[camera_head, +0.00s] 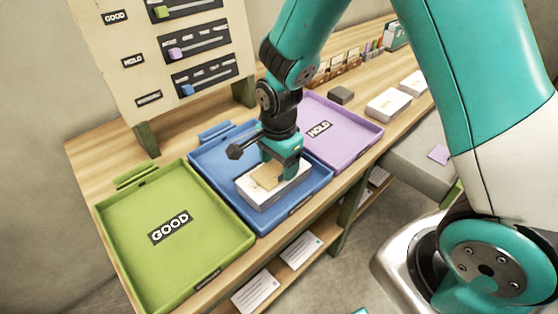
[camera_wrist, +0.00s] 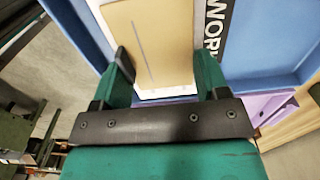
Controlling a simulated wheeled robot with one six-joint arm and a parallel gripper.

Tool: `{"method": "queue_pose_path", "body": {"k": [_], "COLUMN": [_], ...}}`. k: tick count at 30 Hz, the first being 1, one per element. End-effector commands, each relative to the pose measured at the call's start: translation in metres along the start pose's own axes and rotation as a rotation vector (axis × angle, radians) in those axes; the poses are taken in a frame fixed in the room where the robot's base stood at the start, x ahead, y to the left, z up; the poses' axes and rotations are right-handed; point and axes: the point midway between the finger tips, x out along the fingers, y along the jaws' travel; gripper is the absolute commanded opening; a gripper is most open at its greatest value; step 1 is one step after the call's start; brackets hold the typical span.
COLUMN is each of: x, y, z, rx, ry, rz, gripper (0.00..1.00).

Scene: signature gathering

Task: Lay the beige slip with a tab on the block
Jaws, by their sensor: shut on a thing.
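The beige slip (camera_head: 266,177) lies flat over the top of a white block (camera_head: 247,191) inside the blue tray. In the wrist view the beige slip (camera_wrist: 150,40) has a thin grey line and white of the block (camera_wrist: 166,90) shows at its near edge. My gripper (camera_head: 279,165) is low over the slip, pointing down. In the wrist view my gripper (camera_wrist: 166,70) has its fingers at either side of the slip's near end and is shut on it. The tab cannot be made out. Whether the slip fully touches the block is hard to tell.
The blue tray (camera_head: 219,182) stands between the green GOOD tray (camera_head: 120,215) and the purple HOLD tray (camera_head: 350,130). A board with sliders (camera_head: 115,60) stands behind. A grey block (camera_head: 341,95) and white blocks (camera_head: 388,104) sit at the back right.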

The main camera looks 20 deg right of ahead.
Motion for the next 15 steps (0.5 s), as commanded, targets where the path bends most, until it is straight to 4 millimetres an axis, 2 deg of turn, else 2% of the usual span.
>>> {"method": "queue_pose_path", "body": {"k": [3,4,6,7,15], "x": [0.0038,0.0025,0.0022,0.0022,0.0004], "y": [0.0,-0.0001,-0.0001,-0.0001,-0.0001], "z": [0.0001,0.0,0.0,0.0,0.0], "rx": [0.0,0.0,0.0,0.0,0.0], "ry": [0.0,0.0,0.0,0.0,0.0], "rz": [0.0,0.0,0.0,0.0,0.0], "gripper": [0.46,0.75,0.91,0.94,0.94]}}
